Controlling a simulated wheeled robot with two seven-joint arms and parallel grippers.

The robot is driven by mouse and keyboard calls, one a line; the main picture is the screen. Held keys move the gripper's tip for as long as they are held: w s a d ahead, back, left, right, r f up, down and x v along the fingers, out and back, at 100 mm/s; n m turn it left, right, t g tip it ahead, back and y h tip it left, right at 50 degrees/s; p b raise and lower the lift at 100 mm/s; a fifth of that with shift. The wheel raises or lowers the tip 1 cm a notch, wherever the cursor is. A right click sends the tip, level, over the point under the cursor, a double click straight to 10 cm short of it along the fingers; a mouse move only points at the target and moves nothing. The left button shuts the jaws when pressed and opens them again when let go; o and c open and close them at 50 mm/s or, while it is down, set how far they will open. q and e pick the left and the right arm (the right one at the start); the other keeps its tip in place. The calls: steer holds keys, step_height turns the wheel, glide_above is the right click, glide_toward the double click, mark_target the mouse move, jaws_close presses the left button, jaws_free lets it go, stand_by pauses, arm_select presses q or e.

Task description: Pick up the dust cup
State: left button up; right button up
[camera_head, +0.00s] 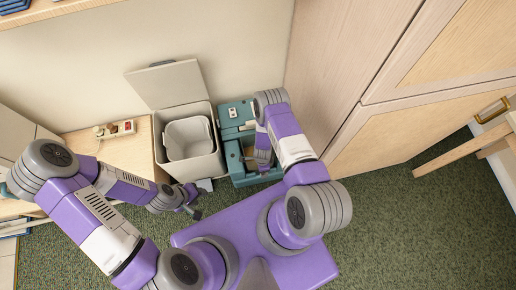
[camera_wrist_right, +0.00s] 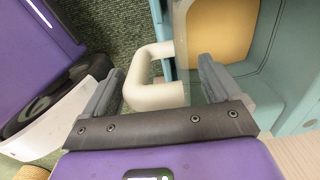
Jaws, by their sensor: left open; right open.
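The dust cup appears to be the part with a thick white loop handle (camera_wrist_right: 153,82) in the right wrist view, joined to the teal unit (camera_wrist_right: 291,95) with a tan panel. My right gripper (camera_wrist_right: 160,88) is open, with one finger on either side of the handle; contact cannot be told. In the head view the teal unit (camera_head: 237,115) stands on the floor against the wall, and my right gripper (camera_head: 263,160) reaches down into its front, mostly hidden by my arm. My left gripper (camera_head: 193,207) is open and empty, low in front of the bin.
A grey bin (camera_head: 187,142) with its lid raised stands left of the teal unit. A wooden cabinet (camera_head: 385,125) rises close on the right. A low wooden surface with a power strip (camera_head: 115,129) is at left.

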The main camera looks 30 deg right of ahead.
steer(key=shift+f, duration=0.65)
steer(key=shift+r, duration=0.1)
steer(key=shift+w, duration=0.1)
steer(key=c, duration=1)
steer(key=shift+o, duration=0.2)
